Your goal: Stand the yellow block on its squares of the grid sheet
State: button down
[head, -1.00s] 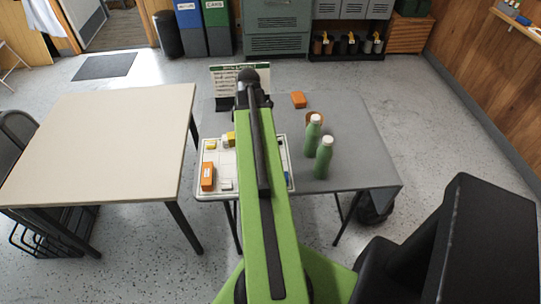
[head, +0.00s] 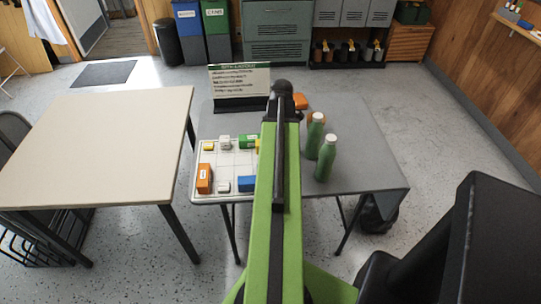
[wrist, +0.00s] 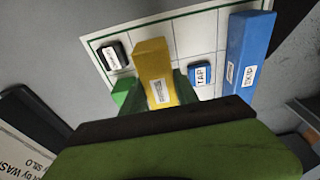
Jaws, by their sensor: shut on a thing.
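The yellow block (wrist: 153,62) is in the wrist view, held between my gripper's (wrist: 160,92) green fingertips, with a white label facing the camera. In the head view a small part of the yellow block (head: 258,146) shows at my arm's left edge; my fingers are hidden behind the arm there. The white grid sheet (head: 208,160) lies on the grey table, its right part hidden by my arm. In the wrist view the sheet (wrist: 190,35) is behind the yellow block. I cannot tell whether the block touches the sheet.
In the wrist view a black block (wrist: 115,56), a small blue block (wrist: 202,72) and a long blue block (wrist: 247,55) flank the yellow block. A green block (head: 246,141) and an orange block (head: 204,178) are on the sheet. Two green bottles (head: 326,158) stand right.

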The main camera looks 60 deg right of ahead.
notch_tip(320, 180, down, 4)
jog(key=b, duration=0.3)
jog(key=shift+r, duration=0.3)
jog(key=shift+f, duration=0.2)
jog(key=c, duration=1.2)
grip_release()
jog(key=shift+r, duration=0.15)
jog(key=r+p, duration=0.4)
jog(key=s+r+p, duration=0.1)
jog(key=r+p, duration=0.3)
jog(key=d+r+p, duration=0.1)
jog(key=r+p, duration=0.3)
jog(key=shift+s+r, duration=0.15)
jog(key=shift+s, duration=0.1)
